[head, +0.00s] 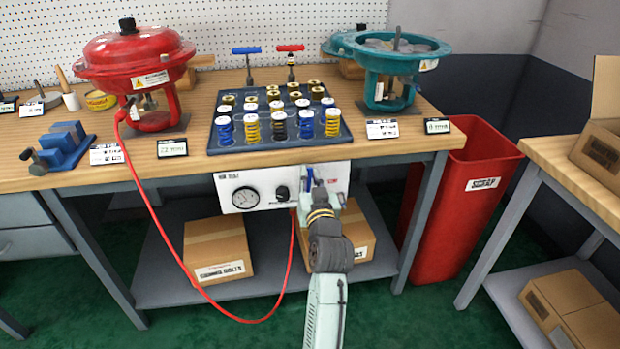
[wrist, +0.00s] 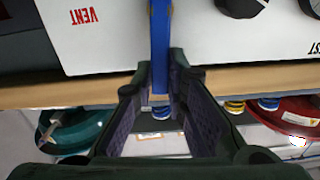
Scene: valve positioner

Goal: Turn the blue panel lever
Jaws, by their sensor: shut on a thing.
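The white air test panel (head: 262,203) hangs under the front edge of the workbench. The blue panel lever (wrist: 160,38) stands out as a long flat bar in the wrist view, with its end between my fingertips. In the head view only a small blue bit of the lever (head: 309,177) shows past my arm. My gripper (wrist: 160,82) is shut on the lever; the wrist view shows it upside down. The red VENT lettering (wrist: 84,16) is beside the lever. The lever's pivot is out of the wrist view.
The panel also has a round gauge (head: 244,198) and a black knob (head: 282,193). A red hose (head: 172,250) loops down in front of the bench. A tray (head: 216,140) of springs stands above the panel. A red scrap bin (head: 458,200) stands at the right.

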